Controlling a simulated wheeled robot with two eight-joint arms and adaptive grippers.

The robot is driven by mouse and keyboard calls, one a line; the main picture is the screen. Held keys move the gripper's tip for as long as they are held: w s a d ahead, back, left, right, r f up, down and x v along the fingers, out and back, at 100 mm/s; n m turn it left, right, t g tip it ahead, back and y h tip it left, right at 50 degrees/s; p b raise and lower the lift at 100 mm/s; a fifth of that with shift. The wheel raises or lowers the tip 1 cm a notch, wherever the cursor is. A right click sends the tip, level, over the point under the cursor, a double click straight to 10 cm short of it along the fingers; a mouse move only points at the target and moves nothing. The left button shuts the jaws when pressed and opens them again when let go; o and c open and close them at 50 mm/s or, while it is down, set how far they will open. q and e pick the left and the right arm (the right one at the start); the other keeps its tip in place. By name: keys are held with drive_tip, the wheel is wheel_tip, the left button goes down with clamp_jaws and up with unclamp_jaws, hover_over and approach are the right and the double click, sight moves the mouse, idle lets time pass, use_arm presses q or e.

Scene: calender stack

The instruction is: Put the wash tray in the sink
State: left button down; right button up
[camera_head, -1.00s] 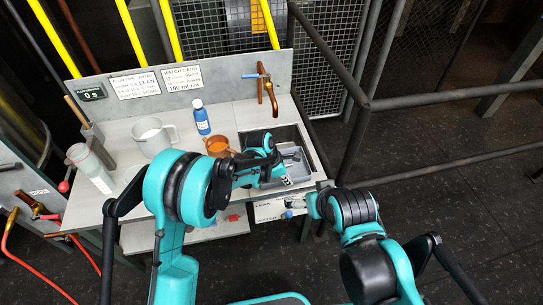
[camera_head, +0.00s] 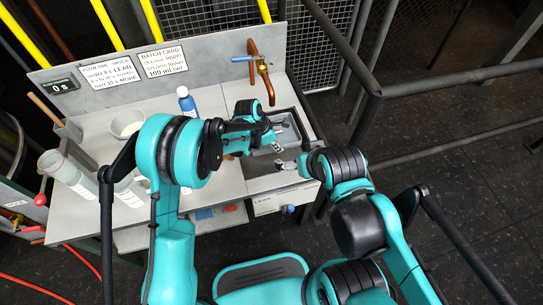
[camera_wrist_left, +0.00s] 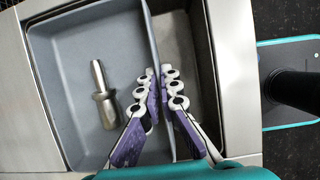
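The wash tray (camera_wrist_left: 85,60) is a grey-blue open box lying within the sink (camera_wrist_left: 205,75) opening, with a metal nozzle-like part (camera_wrist_left: 104,100) in it. Its right wall stands apart from the sink's right wall. My left gripper (camera_wrist_left: 159,72) has one finger inside the tray and one outside, closed on the tray's rim. In the head view the left gripper (camera_head: 272,139) is over the sink (camera_head: 308,132), partly covering the tray (camera_head: 288,128). My right gripper (camera_head: 283,166) is at the sink's front edge; its finger opening is too small to tell.
A copper tap (camera_head: 262,75) with a blue handle stands behind the sink. A blue bottle (camera_head: 187,103), a white jug (camera_head: 127,122) and clear containers (camera_head: 68,170) stand on the counter at left. Pipe railings (camera_head: 440,88) are at right. An orange cup is mostly hidden behind my left arm.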

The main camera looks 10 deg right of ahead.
sight(277, 170)
use_arm(q)
wheel_tip(277, 170, down, 4)
drive_tip(key=shift+w+r+b, duration=0.1)
drive_tip(key=shift+b, duration=0.65)
wheel_tip(277, 170, down, 11)
drive_tip(key=b, duration=0.4)
drive_tip(key=shift+r, duration=0.3)
drive_tip(key=c, duration=1.7)
unclamp_jaws()
